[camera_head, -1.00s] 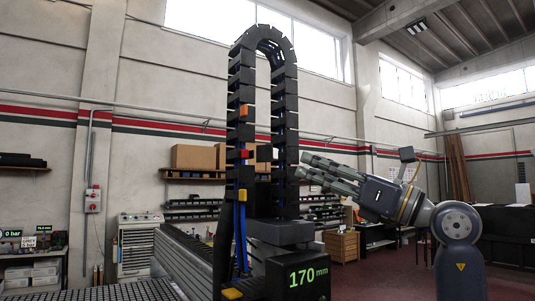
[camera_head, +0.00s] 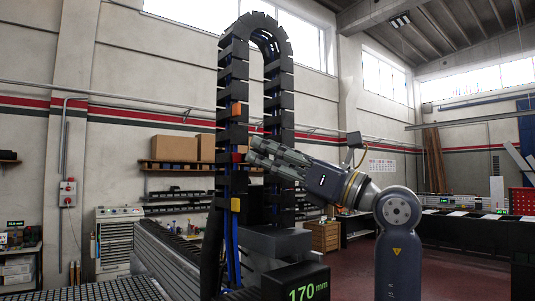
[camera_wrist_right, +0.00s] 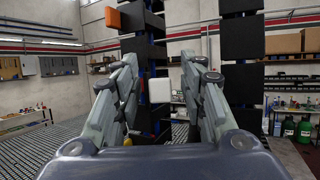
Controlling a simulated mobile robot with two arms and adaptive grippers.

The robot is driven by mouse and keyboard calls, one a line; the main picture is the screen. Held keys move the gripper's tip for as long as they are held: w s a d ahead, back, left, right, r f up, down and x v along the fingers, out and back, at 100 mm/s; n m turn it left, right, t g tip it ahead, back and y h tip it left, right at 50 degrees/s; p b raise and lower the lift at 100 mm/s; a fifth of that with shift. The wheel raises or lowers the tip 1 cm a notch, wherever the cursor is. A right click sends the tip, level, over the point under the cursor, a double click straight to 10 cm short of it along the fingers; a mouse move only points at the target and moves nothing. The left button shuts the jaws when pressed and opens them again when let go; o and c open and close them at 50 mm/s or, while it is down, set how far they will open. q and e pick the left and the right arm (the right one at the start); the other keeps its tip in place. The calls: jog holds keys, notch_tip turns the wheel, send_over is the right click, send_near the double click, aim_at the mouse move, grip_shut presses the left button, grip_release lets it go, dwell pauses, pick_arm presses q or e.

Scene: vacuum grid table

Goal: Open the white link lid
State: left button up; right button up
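The white link lid (camera_wrist_right: 159,90) shows in the right wrist view as a small white square on the dark cable chain, centred between my fingers and a little beyond them. I cannot make out its hinge or whether it is open. The black cable chain (camera_head: 279,90) stands as a tall upright loop in the head view. My right gripper (camera_head: 254,155) reaches in from the right with its fingers at the chain's mid-height. In the wrist view my right gripper (camera_wrist_right: 158,75) has its fingers spread with nothing between them. In the head view the white lid is not visible. My left gripper is out of view.
The chain's left run carries an orange lid (camera_head: 236,109), a red part (camera_head: 238,157) and a yellow lid (camera_head: 236,204). A black block with a 170 mm display (camera_head: 305,289) stands below. The grid table (camera_head: 90,293) is at lower left. Shelves with boxes line the wall behind.

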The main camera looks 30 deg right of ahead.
jog(key=shift+c, duration=1.4)
jog(key=shift+s, duration=0.1)
grip_shut()
jog(key=shift+s+a+m+t+h, duration=0.15)
jog(key=shift+m+h, duration=0.1)
jog(key=shift+h, duration=0.2)
jog(key=shift+a+m+t+h, duration=0.15)
jog(key=shift+m+h, duration=0.1)
jog(key=shift+h, duration=0.2)
jog(key=shift+s+m+t+h, duration=0.1)
jog(key=shift+m+t+h, duration=0.4)
jog(key=shift+h, duration=0.6)
jog(key=shift+a+r+m+h, duration=0.1)
jog(key=shift+m+h, duration=0.2)
jog(key=shift+h, duration=0.1)
jog(key=shift+o, duration=1.4)
grip_release()
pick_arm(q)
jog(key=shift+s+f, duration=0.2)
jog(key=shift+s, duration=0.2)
